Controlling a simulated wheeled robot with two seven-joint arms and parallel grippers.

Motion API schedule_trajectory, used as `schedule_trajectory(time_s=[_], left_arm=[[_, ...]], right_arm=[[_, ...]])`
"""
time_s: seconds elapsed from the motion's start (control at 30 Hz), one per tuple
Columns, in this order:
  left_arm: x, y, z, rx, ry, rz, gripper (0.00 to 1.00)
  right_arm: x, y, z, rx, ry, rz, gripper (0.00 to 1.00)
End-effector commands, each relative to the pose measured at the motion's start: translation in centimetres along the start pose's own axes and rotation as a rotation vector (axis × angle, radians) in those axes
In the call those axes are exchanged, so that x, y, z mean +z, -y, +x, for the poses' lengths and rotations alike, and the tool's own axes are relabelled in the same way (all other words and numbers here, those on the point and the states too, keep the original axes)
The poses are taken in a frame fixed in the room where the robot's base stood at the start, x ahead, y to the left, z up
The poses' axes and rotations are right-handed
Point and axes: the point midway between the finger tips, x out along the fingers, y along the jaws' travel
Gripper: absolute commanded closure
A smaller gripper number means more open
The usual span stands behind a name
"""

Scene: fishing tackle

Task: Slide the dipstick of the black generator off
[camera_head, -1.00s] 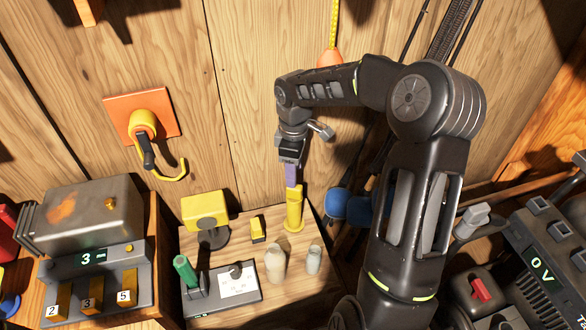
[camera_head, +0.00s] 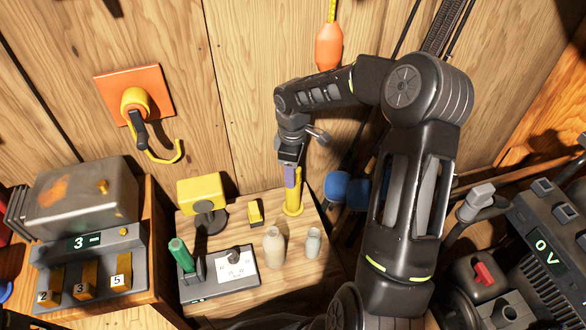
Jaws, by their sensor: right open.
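A black machine with a lit "0 V" display (camera_head: 546,252) stands at the lower right; I take it for the black generator. I cannot make out its dipstick with certainty. A grey knob-like part (camera_head: 483,191) stands up to the left of the machine. My right gripper (camera_head: 290,176) is open, pointing down, with purplish fingers overlapping the top of a yellow post (camera_head: 293,203) on the wooden bench. I cannot tell whether they touch. The gripper is well left of the machine. My left gripper is not in view.
The bench (camera_head: 300,270) holds a yellow lamp-like thing (camera_head: 199,191), a green-handled device (camera_head: 181,254) and two small bottles (camera_head: 274,246). A metal box (camera_head: 80,197) is at left. A dark unit with a red lever (camera_head: 485,273) is at right. My right arm crosses between bench and machine.

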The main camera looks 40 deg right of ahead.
Motion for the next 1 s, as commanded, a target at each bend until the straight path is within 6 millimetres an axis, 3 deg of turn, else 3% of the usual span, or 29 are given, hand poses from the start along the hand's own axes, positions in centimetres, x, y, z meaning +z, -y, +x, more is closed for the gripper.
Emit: schedule_trajectory(time_s=[0.07, 0.63, 1.0], left_arm=[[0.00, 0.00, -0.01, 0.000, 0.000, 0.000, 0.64], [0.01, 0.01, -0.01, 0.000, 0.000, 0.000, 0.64], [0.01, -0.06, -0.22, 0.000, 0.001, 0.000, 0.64]], right_arm=[[0.00, 0.01, -0.01, 0.000, 0.000, 0.000, 0.53], [-0.01, 0.00, -0.03, 0.000, 0.000, 0.000, 0.99], [-0.02, -0.01, -0.28, 0.000, 0.000, 0.000, 1.00]])
